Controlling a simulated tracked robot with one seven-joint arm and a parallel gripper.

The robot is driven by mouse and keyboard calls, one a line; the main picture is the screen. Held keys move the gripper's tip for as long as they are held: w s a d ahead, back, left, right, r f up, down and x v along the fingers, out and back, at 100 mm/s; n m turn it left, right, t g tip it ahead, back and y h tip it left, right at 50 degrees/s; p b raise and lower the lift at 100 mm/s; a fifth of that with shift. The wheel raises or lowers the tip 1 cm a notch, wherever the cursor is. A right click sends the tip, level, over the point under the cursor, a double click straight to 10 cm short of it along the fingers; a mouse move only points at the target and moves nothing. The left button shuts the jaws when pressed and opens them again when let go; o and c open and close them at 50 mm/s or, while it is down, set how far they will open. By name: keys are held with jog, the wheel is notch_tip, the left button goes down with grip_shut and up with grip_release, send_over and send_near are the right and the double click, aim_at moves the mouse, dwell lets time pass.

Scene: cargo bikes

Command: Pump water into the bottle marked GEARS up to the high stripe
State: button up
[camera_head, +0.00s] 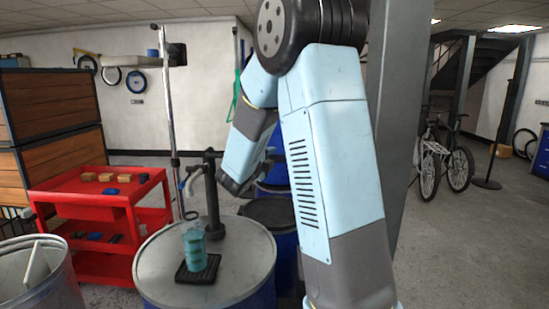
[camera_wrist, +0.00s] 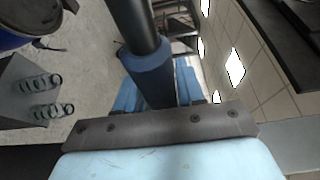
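A clear bottle (camera_head: 194,248) with teal liquid stands upright on a small black tray (camera_head: 198,276) on a drum lid, under the pump spout (camera_head: 190,183). Liquid fills much of its body. Its marking and stripes are too small to read. The dark pump post (camera_head: 212,200) rises behind it.
The drum top (camera_head: 160,265) is otherwise clear. A red cart (camera_head: 100,200) with small blocks stands at the left, beside an open bin (camera_head: 40,285). More blue drums (camera_head: 284,250) stand behind my arm. A bicycle (camera_head: 440,165) stands far right.

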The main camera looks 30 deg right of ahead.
jog(key=shift+o, duration=1.4)
jog(key=v, duration=1.3)
jog(key=shift+s+a, duration=0.25)
jog(key=shift+a, duration=0.05)
jog(key=s+d+m+g+y, duration=0.2)
jog(key=s+d+m+g, duration=0.15)
jog(key=s+m, duration=0.65)
jog(key=s+d+m+g+y, duration=0.25)
jog(key=s+m+g, duration=0.4)
jog(key=m, duration=0.65)
jog(key=s+a+r+m+t+y, duration=0.1)
jog(key=s+a+m+y, duration=0.3)
jog(key=m, duration=0.6)
jog(key=s+a+m+t+y, duration=0.3)
jog(key=s+a+m+y, duration=0.2)
jog(key=m, duration=0.5)
jog(key=shift+s+a+r+t, duration=0.3)
jog(key=shift+s+a+r, duration=0.15)
jog(key=shift+s, duration=0.7)
